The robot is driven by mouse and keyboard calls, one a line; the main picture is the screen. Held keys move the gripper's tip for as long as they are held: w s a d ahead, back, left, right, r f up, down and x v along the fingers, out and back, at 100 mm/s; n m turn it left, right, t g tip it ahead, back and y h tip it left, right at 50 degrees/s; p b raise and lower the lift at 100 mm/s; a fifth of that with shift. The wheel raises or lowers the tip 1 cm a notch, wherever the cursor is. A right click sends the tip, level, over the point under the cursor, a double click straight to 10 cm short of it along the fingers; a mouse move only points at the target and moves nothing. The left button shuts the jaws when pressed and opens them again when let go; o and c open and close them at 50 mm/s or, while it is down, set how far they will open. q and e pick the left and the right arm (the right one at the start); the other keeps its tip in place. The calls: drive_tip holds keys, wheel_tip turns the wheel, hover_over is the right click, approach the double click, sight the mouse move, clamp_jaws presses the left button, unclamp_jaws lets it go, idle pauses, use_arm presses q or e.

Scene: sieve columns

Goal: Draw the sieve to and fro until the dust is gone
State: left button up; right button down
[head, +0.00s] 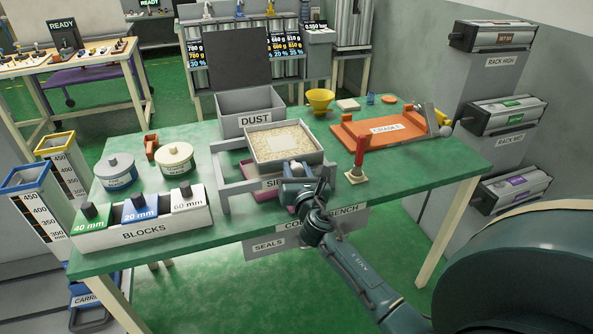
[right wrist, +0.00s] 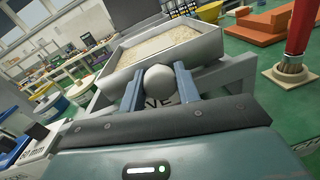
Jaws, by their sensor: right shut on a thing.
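The sieve (head: 284,145) is a grey square tray with pale grainy material and a lighter patch in its middle. It sits in a grey frame (head: 222,180) on the green bench. My right gripper (head: 297,172) is at the sieve's near side. In the right wrist view the sieve (right wrist: 165,45) fills the upper middle, and my right gripper's blue fingers (right wrist: 158,88) are shut on its round whitish knob (right wrist: 159,80). A grey box labelled DUST (head: 251,117) stands open behind the sieve; its inside bottom is hidden. My left gripper is not in view.
A red-handled brush (head: 358,160) stands close right of the sieve. An orange cradle (head: 362,136) lies farther right, with a yellow funnel (head: 320,100) behind. Left are two round tubs (head: 174,158) and the blocks holder (head: 150,228).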

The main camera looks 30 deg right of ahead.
sight(266, 168)
drive_tip(key=a, duration=0.2)
drive_tip(key=w+a, duration=0.1)
drive_tip(key=a, duration=0.4)
drive_tip(key=shift+w+a, duration=0.1)
drive_tip(key=shift+w, duration=0.25)
drive_tip(key=c, duration=1.3)
unclamp_jaws()
drive_tip(key=v, duration=1.3)
drive_tip(key=shift+s, duration=0.1)
